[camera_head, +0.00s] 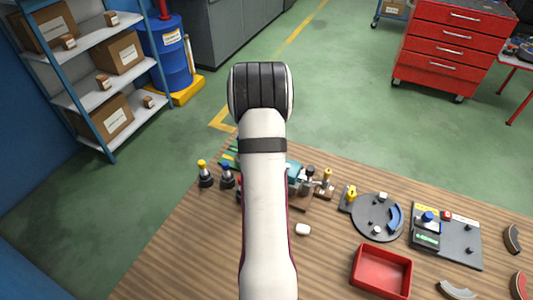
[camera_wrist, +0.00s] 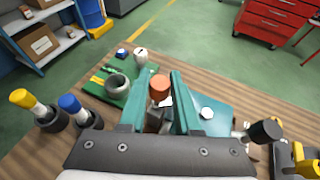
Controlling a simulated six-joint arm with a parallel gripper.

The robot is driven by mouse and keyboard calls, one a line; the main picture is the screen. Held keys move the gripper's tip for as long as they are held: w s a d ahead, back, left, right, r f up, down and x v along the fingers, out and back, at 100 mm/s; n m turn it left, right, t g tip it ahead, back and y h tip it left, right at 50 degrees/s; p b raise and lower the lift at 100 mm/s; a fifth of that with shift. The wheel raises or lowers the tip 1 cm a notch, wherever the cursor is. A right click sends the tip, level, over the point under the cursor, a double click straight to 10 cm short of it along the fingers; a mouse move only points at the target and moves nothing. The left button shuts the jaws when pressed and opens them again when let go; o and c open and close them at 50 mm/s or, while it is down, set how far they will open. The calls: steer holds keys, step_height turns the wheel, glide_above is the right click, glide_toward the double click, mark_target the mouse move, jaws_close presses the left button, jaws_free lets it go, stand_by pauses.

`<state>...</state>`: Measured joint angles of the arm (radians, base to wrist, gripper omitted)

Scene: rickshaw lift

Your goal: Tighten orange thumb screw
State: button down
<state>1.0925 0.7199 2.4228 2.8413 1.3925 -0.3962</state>
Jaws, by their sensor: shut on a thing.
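The orange thumb screw (camera_wrist: 159,88) shows in the wrist view as a short upright orange knob. My gripper (camera_wrist: 158,78) has its two teal fingers on either side of the knob and is shut on it. What lies under the knob is mostly hidden by the fingers. A teal plate (camera_wrist: 228,121) with a pale hexagonal piece (camera_wrist: 207,113) is just right of the fingers. In the head view my white arm covers the gripper and the screw.
A green board (camera_wrist: 98,88) with a grey ring (camera_wrist: 118,86) is left of the fingers. Yellow-topped (camera_head: 202,167) and blue-topped drivers stand at the left. A dark-knobbed lever (camera_wrist: 266,131) is close at right. A red tray (camera_head: 358,285) and a grey disc (camera_head: 370,222) lie farther right.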

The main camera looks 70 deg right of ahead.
steer(key=c, duration=0.6)
jaws_free()
